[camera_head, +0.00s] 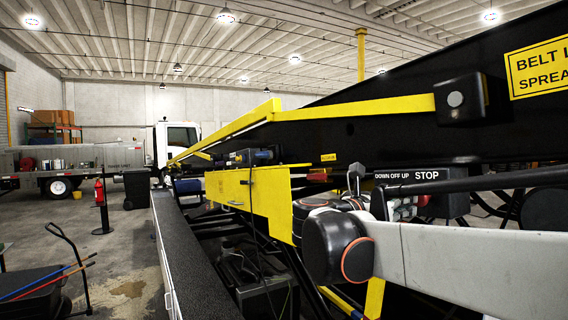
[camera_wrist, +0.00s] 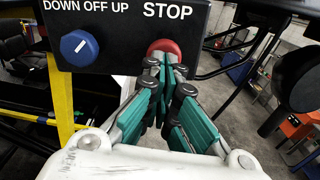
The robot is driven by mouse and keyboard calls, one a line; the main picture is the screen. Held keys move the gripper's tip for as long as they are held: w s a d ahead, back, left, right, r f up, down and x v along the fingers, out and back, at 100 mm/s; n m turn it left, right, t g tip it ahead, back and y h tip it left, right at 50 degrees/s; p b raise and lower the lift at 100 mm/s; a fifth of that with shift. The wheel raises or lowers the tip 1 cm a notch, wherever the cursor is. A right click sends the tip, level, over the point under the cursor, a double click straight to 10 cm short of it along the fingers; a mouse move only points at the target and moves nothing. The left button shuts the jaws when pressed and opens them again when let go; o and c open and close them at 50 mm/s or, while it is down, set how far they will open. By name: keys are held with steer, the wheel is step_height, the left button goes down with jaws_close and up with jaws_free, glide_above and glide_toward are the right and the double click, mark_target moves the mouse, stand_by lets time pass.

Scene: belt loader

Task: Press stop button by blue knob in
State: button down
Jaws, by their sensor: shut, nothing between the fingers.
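In the wrist view a black control panel (camera_wrist: 120,20) carries the round red stop button (camera_wrist: 165,47) under the word STOP. The blue knob (camera_wrist: 80,47) with a white mark sits to its left, under DOWN OFF UP. My gripper (camera_wrist: 166,68) is shut and empty, its fingertips right at the lower edge of the red button and overlapping it in the picture. I cannot tell whether they touch it or whether it is pressed in. In the head view the panel (camera_head: 448,205) is partly behind my arm, and the blue knob cannot be made out.
A yellow strap or bar (camera_wrist: 60,90) runs below the panel's left end. The loader's black boom (camera_head: 400,130) slopes above the panel, and a black bar (camera_head: 470,181) crosses in front of it. A truck (camera_head: 100,160) and a fire extinguisher (camera_head: 99,190) stand farther left.

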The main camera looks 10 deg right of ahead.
steer(key=shift+w+d, duration=0.1)
steer(key=shift+d, duration=0.2)
steer(key=shift+d, duration=0.1)
steer(key=shift+b+x, duration=0.3)
steer(key=shift+x, duration=0.55)
